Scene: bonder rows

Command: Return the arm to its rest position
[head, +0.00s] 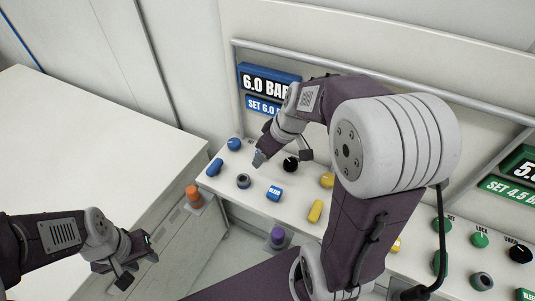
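My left gripper (148,250) is at the lower left, out over the floor gap beside the white table. Its fingertips look apart, with nothing seen between them. My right arm rises from the bottom and bends over the control shelf. Its gripper (260,158) points down near the blue-labelled station, above the shelf between a blue knob (233,144) and a black knob (290,163). Its fingers are small and seen edge-on, so I cannot tell whether they are open or touch anything.
A bare white table (75,140) fills the left.

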